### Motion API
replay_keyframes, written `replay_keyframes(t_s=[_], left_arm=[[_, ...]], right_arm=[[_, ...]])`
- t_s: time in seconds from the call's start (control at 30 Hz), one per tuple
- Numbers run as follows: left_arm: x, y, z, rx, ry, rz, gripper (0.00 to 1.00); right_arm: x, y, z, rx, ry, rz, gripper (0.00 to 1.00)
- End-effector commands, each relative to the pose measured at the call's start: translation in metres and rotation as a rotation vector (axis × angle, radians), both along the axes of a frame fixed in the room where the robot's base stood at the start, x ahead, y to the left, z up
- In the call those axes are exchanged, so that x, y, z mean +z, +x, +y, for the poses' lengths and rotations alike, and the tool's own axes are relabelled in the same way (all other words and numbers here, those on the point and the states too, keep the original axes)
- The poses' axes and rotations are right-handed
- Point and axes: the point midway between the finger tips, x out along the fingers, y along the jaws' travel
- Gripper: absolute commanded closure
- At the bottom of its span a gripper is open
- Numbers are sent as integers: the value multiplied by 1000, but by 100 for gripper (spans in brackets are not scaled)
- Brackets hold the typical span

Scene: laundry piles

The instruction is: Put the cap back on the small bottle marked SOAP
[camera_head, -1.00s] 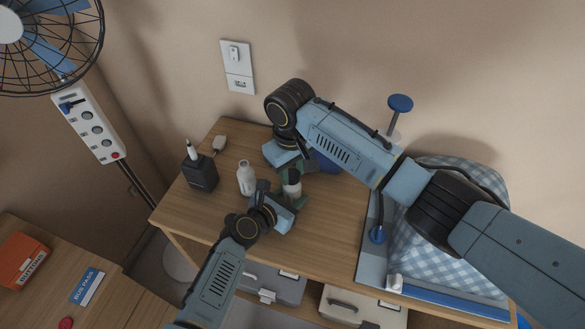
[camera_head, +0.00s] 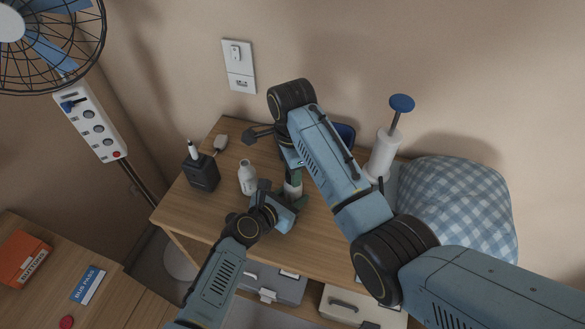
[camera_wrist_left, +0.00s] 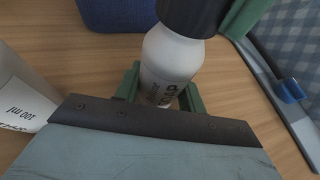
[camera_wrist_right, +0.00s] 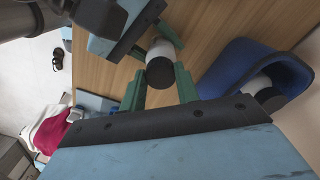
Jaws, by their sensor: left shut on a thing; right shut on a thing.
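The small white bottle stands in my left gripper (camera_wrist_left: 160,88), whose green fingers are shut around its body; it shows in the left wrist view (camera_wrist_left: 170,57) and the head view (camera_head: 292,190). Its dark label print is only partly readable. A black cap (camera_wrist_left: 190,14) is at the bottle's top, with no clear gap in the left wrist view. In the right wrist view the cap (camera_wrist_right: 159,73) lies between the green fingers of my right gripper (camera_wrist_right: 160,82), which is shut on it from above. Whether the cap is fully seated I cannot tell.
Another white bottle (camera_head: 246,178) stands close left of my left gripper. A black box (camera_head: 202,172) is farther left. A blue bin (camera_wrist_right: 245,62) holding a black-topped white item is beside the right gripper. A white pump dispenser (camera_head: 382,155) and checked cloth bundle (camera_head: 455,210) are at right.

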Motion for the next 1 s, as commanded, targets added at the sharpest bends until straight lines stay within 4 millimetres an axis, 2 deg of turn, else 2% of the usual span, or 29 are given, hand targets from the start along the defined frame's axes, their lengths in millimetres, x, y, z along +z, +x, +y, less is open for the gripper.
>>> replay_keyframes(t_s=[0.2, 0.23, 0.37, 0.67, 1.0], left_arm=[[-1, 0, 1, 1, 1, 2, 100], [-1, 0, 1, 1, 1, 2, 100], [-1, 0, 1, 1, 1, 2, 100], [-1, 0, 1, 1, 2, 1, 100], [-1, 0, 1, 1, 2, 1, 100]], right_arm=[[1, 0, 0, 3, 0, -1, 89], [1, 0, 0, 4, 0, -1, 65], [1, 0, 0, 5, 0, -1, 48], [2, 0, 0, 5, 1, -2, 47], [42, 1, 1, 7, 2, -4, 47]])
